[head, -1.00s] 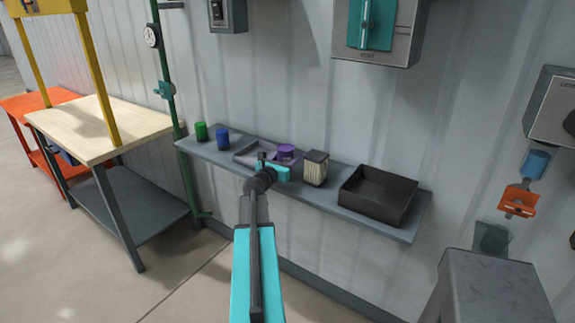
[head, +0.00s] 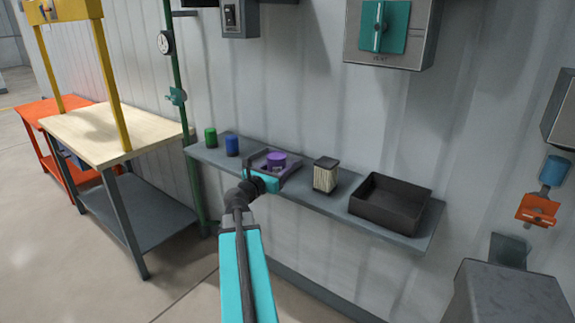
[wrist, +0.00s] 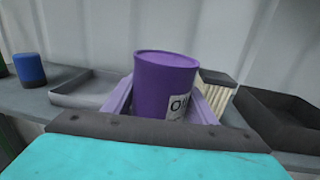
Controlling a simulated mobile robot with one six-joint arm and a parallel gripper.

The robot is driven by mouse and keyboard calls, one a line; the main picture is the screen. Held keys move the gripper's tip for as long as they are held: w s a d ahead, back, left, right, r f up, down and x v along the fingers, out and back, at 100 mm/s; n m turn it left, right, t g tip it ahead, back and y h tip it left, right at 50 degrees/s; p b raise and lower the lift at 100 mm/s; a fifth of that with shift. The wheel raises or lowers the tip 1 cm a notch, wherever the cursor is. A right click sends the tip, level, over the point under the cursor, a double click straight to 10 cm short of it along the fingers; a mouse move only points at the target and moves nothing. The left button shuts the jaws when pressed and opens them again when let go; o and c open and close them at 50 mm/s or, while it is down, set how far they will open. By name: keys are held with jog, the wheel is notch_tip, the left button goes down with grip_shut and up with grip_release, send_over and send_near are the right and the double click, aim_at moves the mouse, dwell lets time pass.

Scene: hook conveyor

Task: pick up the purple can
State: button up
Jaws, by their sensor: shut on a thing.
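The purple can (head: 276,158) shows in front of the grey tray on the wall shelf. In the wrist view the purple can (wrist: 165,85) stands nearly upright, with a white label partly hidden at its lower right. My gripper (head: 276,172) is shut on the can, with its light purple fingers on either side of it. In the wrist view my gripper (wrist: 163,105) hides the can's bottom behind its dark edge. I cannot tell whether the can is clear of the surface under it.
The grey tray (wrist: 78,98) lies behind the can. A green can (head: 210,138) and a blue can (head: 232,146) stand to the left on the shelf (head: 400,239). A ribbed box with a dark top (head: 325,174) and a black bin (head: 390,218) stand to the right.

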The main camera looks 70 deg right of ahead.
aim_at(274, 170)
jog(key=a, duration=0.3)
jog(key=shift+w+a, duration=0.15)
jog(key=shift+w, duration=0.2)
jog(key=shift+w+a+f+b, duration=0.1)
jog(key=shift+f+b, duration=0.05)
jog(key=shift+b, duration=1)
jog(key=shift+a+b, duration=0.1)
jog(key=shift+b, duration=0.3)
jog(key=a+b, duration=0.1)
jog(key=b, duration=0.1)
jog(key=a+b, duration=0.1)
jog(key=b, duration=0.1)
jog(key=shift+w, duration=0.3)
jog(key=shift+w+a+b, duration=0.1)
jog(key=shift+a+b, duration=0.05)
jog(key=shift+b, duration=0.85)
jog(key=shift+a+b, duration=0.1)
jog(key=shift+b, duration=0.3)
jog(key=b, duration=0.2)
jog(key=a+b, duration=0.1)
jog(key=b, duration=0.2)
jog(key=shift+w+a, duration=0.2)
jog(key=shift+a, duration=0.1)
jog(key=shift+a+r+b, duration=0.2)
jog(key=shift+a+b, duration=0.05)
jog(key=shift+b, duration=0.4)
